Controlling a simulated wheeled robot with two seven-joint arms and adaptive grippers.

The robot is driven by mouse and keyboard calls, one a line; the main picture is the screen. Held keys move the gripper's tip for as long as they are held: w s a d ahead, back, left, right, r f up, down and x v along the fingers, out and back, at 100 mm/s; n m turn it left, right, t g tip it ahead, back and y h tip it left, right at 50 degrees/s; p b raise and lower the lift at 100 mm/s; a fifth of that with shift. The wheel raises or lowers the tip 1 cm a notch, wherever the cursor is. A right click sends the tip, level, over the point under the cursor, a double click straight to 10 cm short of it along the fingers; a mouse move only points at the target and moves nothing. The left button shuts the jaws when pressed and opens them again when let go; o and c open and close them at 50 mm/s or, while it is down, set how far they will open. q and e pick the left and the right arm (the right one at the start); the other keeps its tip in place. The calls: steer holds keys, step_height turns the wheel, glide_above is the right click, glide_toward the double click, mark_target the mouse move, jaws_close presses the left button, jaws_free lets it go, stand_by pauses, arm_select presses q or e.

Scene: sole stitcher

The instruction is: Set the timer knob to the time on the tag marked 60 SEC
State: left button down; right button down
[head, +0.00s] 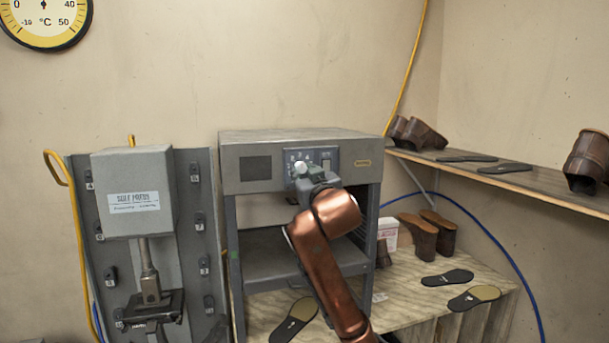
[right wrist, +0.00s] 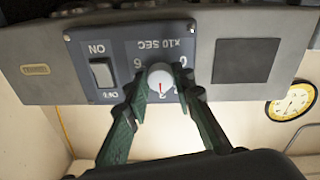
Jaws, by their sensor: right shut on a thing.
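The timer knob (right wrist: 160,77) is a round white knob with a red pointer line on the control panel (right wrist: 112,62). The right wrist view is upside down. There the pointer aims down towards the 3, with the 6 at left and the 0 at right, under "X10 SEC". My right gripper (right wrist: 162,88) is shut on the knob, a green finger on each side. In the head view my right gripper (head: 314,181) is at the panel, and the knob (head: 300,167) shows partly. No tag reading 60 SEC can be made out. My left gripper is not in view.
An ON/OFF rocker switch (right wrist: 104,73) is beside the knob on the grey machine (head: 236,185). A sole press (head: 133,190) stands at left. Soles (head: 447,278) and shoes lie on the bench (head: 420,310) at right. A shelf (head: 520,180) holds more shoes.

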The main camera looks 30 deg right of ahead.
steer(key=m, duration=0.3)
steer(key=shift+w+a+f, duration=0.15)
steer(key=shift+f, duration=0.05)
steer(key=m, duration=0.3)
steer(key=shift+r+m+g, duration=0.1)
steer(key=shift+m+g, duration=0.3)
steer(key=m, duration=0.5)
steer(key=shift+a+r+m+g+h+p, duration=0.15)
steer(key=shift+m+g+h+p, duration=0.15)
steer(key=m+p, duration=0.2)
steer(key=m, duration=0.3)
steer(key=shift+r, duration=0.15)
steer(key=m+p, duration=0.1)
steer(key=m, duration=0.3)
steer(key=shift+r+g+y+p, duration=0.1)
steer(key=shift+g+y+p, duration=0.2)
steer(key=shift+y+p, duration=0.1)
steer(key=shift+m+p, duration=0.5)
steer(key=shift+m, duration=0.6)
steer(key=c, duration=1.6)
jaws_free()
steer(key=shift+r, duration=0.1)
